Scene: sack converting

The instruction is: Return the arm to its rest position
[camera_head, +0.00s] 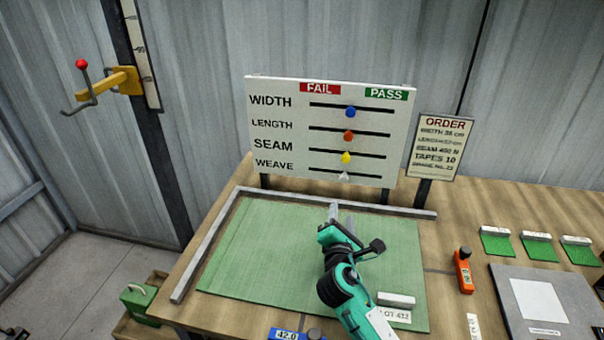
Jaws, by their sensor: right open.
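My right arm (345,290) in teal and black reaches in from the bottom over the green sack (270,240) on the table. My right gripper (340,213) is open, its grey fingers pointing toward the board, with nothing visible between them. The white board (280,180) stands behind it, with FAIL and PASS headings. Its blue (350,112), orange (348,135), yellow (346,157) and white (344,176) knobs all sit near the middle of their slots. My left gripper does not show.
A grey straightedge frame (205,245) borders the sack. An order sign (440,148) stands right of the board. An orange handheld device (464,270), a dark plate (505,290) and green pads with white blocks (496,241) lie right. A yellow wall bracket (110,83) juts out upper left.

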